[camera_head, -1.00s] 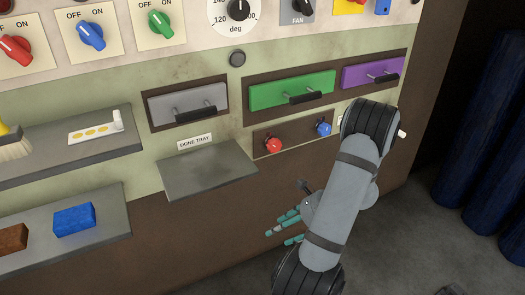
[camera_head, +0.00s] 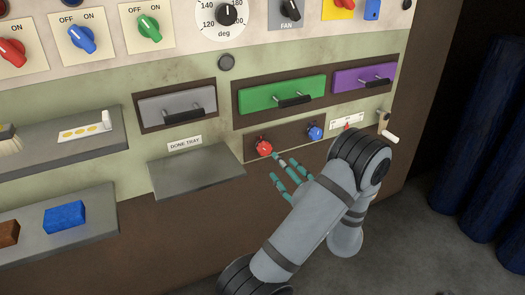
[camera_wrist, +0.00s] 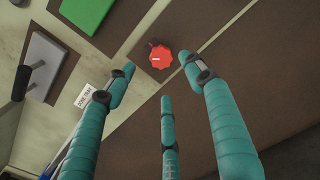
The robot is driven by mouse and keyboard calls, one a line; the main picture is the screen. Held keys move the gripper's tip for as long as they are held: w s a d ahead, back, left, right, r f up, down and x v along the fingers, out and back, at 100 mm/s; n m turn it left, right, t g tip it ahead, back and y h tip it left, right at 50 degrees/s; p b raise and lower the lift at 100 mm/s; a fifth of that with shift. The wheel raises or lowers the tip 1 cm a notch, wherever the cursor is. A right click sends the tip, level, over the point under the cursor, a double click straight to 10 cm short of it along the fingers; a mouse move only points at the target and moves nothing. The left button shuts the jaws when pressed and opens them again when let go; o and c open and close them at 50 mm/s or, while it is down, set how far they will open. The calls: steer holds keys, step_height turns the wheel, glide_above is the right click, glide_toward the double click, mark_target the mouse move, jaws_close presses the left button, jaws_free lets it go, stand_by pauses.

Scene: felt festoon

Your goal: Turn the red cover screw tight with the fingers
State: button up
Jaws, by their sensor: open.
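The red cover screw (camera_head: 264,148) is a red lobed knob on a brown panel below the green drawer. In the wrist view the red screw (camera_wrist: 161,58) lies ahead of the fingertips, with a pale mark on its face. My gripper (camera_head: 283,177) has teal fingers and is below and a little right of the red screw. In the wrist view my gripper (camera_wrist: 160,85) has its fingers spread, with nothing between them. The fingers look apart from the screw.
A blue knob (camera_head: 315,132) sits right of the red screw on the same panel. The done tray shelf (camera_head: 196,172) juts out to the left, close to the fingers. Green (camera_head: 281,95) and purple (camera_head: 364,77) drawers with handles are above. A crank handle (camera_head: 387,130) stands at right.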

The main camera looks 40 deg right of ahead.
mark_target(267, 149)
steer(key=b+x, duration=0.1)
steer(key=x, duration=0.9)
steer(key=shift+w+a, duration=0.1)
steer(key=shift+w, duration=0.05)
steer(key=shift+c, duration=0.9)
steer(key=shift+r, duration=0.1)
steer(key=c, duration=0.9)
